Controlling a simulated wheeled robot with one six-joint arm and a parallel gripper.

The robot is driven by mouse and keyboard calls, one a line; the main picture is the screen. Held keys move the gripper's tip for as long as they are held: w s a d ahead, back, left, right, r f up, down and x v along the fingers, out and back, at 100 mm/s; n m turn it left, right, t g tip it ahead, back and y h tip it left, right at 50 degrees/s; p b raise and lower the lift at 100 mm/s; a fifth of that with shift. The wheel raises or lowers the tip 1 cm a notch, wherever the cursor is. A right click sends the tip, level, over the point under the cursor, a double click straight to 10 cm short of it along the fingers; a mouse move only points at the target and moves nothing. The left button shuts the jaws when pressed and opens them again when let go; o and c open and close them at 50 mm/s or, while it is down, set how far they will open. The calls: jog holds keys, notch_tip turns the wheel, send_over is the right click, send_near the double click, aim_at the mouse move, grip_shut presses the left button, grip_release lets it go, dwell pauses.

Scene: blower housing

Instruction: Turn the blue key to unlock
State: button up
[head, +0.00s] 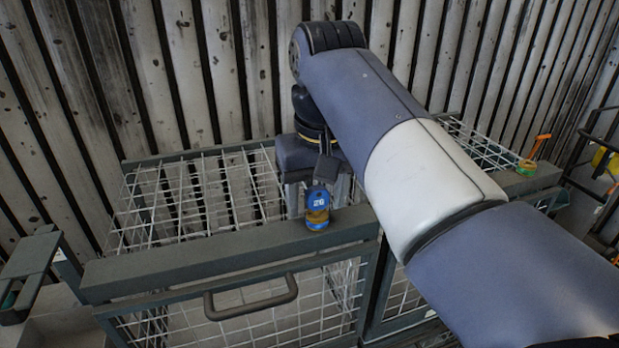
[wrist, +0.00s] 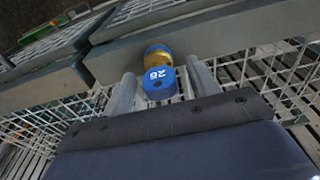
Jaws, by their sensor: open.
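The blue key (head: 318,199) has a round head with a white number and sits on a yellow and blue lock body (head: 317,217) on the cage's top front rail. In the wrist view the blue key head (wrist: 158,83) shows the number 26, with the yellow lock part (wrist: 158,54) behind it against the rail. My gripper (wrist: 163,85) is open, with one finger on each side of the blue key. In the head view my gripper (head: 322,190) points down behind the key. I cannot tell whether the fingers touch the key.
A wire mesh cage (head: 190,200) with a grey front rail (head: 200,252) and a door handle (head: 250,297) stands below. An orange and green lock (head: 533,155) sits on the right part of the rail. A slatted wall (head: 230,70) rises behind.

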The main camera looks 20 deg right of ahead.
jog(key=shift+c, duration=0.3)
jog(key=c, duration=1)
jog(key=m+p, duration=0.1)
jog(key=m, duration=0.2)
jog(key=shift+r, duration=0.15)
jog(key=shift+m+h+p, duration=0.3)
jog(key=shift+m+p, duration=0.1)
jog(key=shift+m, duration=0.5)
